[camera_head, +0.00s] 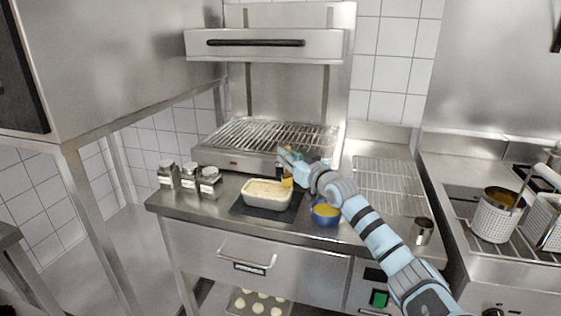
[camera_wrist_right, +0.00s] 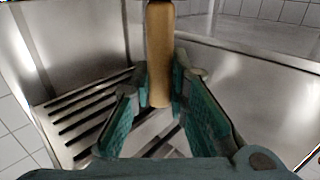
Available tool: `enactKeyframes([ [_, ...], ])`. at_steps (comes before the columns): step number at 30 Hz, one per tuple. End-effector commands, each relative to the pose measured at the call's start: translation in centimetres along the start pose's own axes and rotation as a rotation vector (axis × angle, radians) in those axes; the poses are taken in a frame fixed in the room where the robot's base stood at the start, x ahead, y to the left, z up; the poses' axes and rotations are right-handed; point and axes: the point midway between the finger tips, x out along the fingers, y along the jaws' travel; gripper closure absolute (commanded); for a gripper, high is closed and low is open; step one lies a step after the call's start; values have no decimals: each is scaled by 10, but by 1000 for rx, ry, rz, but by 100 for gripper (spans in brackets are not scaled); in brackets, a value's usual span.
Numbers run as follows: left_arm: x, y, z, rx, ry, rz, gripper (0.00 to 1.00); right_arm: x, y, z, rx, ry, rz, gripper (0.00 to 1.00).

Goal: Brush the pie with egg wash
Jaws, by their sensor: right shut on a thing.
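The pie (camera_head: 262,191) sits in a light rectangular dish (camera_head: 266,206) on a dark mat on the steel counter. A blue bowl (camera_head: 325,220) of yellow egg wash (camera_head: 326,209) stands to its right. My right gripper (camera_head: 287,155) is above the far right part of the dish. It is shut on a brush, whose wooden handle (camera_wrist_right: 160,55) shows between the teal fingers (camera_wrist_right: 165,88) in the right wrist view. The brush's yellowish head (camera_head: 287,183) is at the pie's right end; I cannot tell whether it touches. My left gripper is not in view.
Several lidded jars (camera_head: 189,176) stand left of the dish. A grill (camera_head: 265,135) is behind it, with a wire rack (camera_head: 388,185) to the right. A metal cup (camera_head: 422,231) stands near the front right. A tray (camera_head: 238,303) of pale rounds is below.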

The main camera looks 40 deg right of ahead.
Motion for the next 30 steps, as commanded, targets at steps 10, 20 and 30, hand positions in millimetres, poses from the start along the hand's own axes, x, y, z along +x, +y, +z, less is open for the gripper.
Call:
enactKeyframes([
  [10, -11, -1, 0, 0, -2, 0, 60, -4, 11, -13, -1, 1, -1, 100],
  [20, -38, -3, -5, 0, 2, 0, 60, -4, 11, -43, -1, 1, 0, 100],
  [30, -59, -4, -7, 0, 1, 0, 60, -4, 11, -66, 0, 1, 0, 100],
])
